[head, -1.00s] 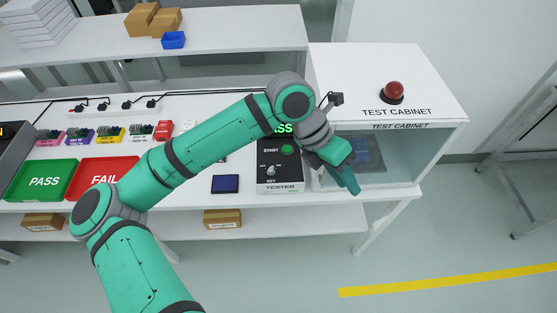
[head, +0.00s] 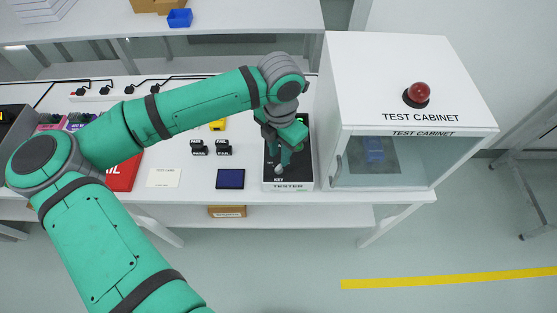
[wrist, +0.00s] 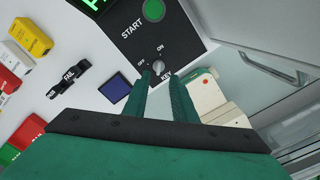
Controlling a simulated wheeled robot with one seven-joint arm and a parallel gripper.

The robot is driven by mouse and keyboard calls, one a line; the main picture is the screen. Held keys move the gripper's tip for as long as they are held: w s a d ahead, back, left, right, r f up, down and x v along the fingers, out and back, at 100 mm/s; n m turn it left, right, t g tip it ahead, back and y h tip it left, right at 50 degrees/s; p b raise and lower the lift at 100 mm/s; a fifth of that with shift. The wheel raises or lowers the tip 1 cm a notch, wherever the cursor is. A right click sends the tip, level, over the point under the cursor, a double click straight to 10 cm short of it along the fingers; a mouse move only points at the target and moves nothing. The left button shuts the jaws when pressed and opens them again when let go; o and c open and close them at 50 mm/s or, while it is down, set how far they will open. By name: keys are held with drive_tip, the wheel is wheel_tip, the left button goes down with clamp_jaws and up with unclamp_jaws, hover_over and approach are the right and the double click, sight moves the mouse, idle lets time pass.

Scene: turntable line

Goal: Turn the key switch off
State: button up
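The tester (head: 303,178) is a black-topped box on the bench, left of the test cabinet. Its key switch (wrist: 158,67) is a small light knob between the OFF and ON marks, above the word KEY; which mark it points to is too small to tell. The key also shows in the head view (head: 279,167), just below my fingers. My gripper (head: 281,158) is over the tester, pointing down. In the wrist view my gripper (wrist: 160,76) has its two fingers apart, with the key framed between the tips. Contact cannot be told.
The test cabinet (head: 460,160) with a red dome lamp (head: 417,94) stands right of the tester. The green START button (wrist: 153,10) is beyond the key. A dark blue pad (head: 231,179), black PASS and FAIL stamps (head: 223,147) and a red FAIL tray (head: 122,175) lie to the left.

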sight(279, 165)
drive_tip(key=shift+a+f, duration=0.1)
drive_tip(key=shift+f, duration=2.5)
drive_tip(key=shift+c, duration=0.6)
drive_tip(key=shift+w, duration=0.1)
clamp_jaws()
